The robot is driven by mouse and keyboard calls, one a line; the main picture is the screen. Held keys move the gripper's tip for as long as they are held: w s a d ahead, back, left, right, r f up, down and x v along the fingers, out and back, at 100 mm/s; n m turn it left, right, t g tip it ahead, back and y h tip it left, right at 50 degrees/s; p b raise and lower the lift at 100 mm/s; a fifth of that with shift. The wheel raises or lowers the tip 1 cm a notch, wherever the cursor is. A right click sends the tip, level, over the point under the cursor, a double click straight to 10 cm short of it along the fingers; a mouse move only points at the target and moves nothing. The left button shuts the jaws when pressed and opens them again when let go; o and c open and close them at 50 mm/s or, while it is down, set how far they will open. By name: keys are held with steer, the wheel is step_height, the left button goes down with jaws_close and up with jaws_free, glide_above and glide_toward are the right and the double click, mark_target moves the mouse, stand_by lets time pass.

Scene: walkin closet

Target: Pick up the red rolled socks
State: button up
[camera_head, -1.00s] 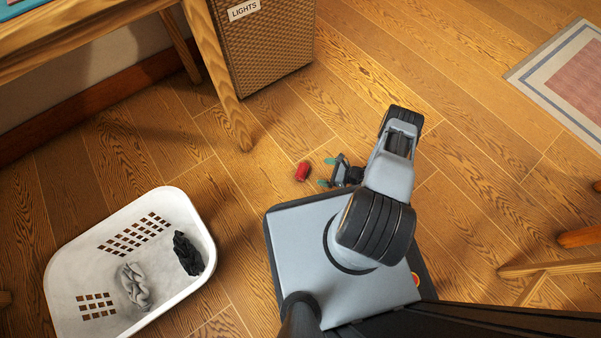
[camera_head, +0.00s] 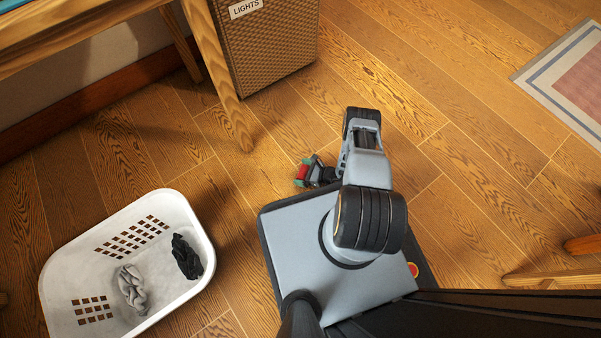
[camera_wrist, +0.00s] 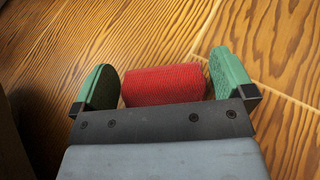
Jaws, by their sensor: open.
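The red rolled socks (camera_head: 302,172) lie on the wooden floor in front of my base, and they show as a red roll in the wrist view (camera_wrist: 164,85). My gripper (camera_head: 304,172) is open, with its green finger pads on either side of the socks. In the wrist view my gripper (camera_wrist: 165,88) has a small gap at the left pad, while the right end of the roll is close to the right pad. I cannot tell whether it touches. The lower edge of the roll is hidden behind the gripper body.
A white laundry basket (camera_head: 70,250) holding a grey garment (camera_head: 131,288) and a black garment (camera_head: 186,257) stands at left. A wooden table leg (camera_head: 222,90) and a wicker hamper (camera_head: 268,50) labelled LIGHTS stand beyond. A rug (camera_head: 570,75) lies at right. Floor around the socks is clear.

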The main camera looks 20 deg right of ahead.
steer(key=shift+w+a+f, duration=0.1)
steer(key=shift+a, duration=0.05)
steer(key=shift+c, duration=0.3)
steer(key=shift+c, duration=0.7)
steer(key=c, duration=0.6)
